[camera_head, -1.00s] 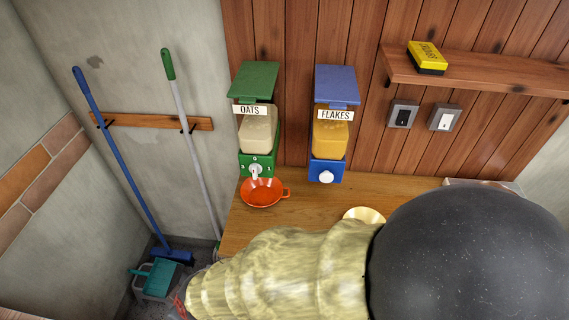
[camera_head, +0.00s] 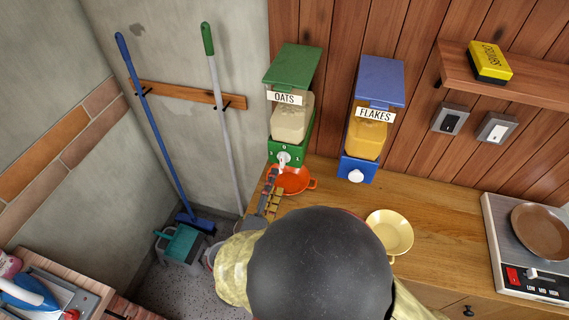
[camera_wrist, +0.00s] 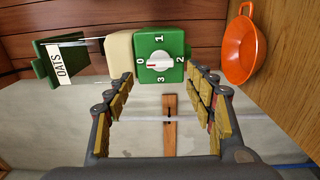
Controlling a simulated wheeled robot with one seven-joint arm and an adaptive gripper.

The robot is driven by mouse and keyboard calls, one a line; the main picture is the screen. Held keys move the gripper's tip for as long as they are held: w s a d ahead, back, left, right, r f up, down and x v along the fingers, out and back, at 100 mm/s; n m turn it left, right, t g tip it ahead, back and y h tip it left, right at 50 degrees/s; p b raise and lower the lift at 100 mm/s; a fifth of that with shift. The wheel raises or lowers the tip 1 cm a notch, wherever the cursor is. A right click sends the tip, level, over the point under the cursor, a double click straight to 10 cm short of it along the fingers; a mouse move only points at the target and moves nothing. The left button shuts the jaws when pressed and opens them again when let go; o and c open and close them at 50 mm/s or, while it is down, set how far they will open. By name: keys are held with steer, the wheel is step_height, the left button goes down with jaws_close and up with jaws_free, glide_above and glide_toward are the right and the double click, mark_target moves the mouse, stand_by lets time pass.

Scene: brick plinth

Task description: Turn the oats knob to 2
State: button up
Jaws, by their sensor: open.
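The oats dispenser (camera_head: 292,118) is green with a clear bin of pale oats and an OATS label. Its white knob (camera_wrist: 159,63) sits on a green face marked 0 to 3. In the wrist view, a red mark on the knob points to 0. The knob also shows in the head view (camera_head: 284,158). My gripper (camera_wrist: 168,85) is open and empty. Its fingers stand apart on either side of the knob in the wrist view, with no visible contact. In the head view my gripper (camera_head: 270,190) is just in front of the dispenser, beside the orange bowl.
The orange bowl (camera_head: 293,182) is below the oats knob. The blue flakes dispenser (camera_head: 374,110) stands to its right. A cream pan (camera_head: 389,231) lies on the wooden counter (camera_head: 440,215). A hotplate (camera_head: 495,245) with a brown pan is far right. Brooms lean at left.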

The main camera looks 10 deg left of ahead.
mark_target(281, 164)
steer(key=w, duration=0.2)
steer(key=w+b, duration=0.1)
steer(key=w, duration=0.4)
steer(key=shift+w+d, duration=0.25)
steer(key=shift+w, duration=0.05)
steer(key=c, duration=0.4)
steer(key=c, duration=0.7)
steer(key=shift+c, duration=0.3)
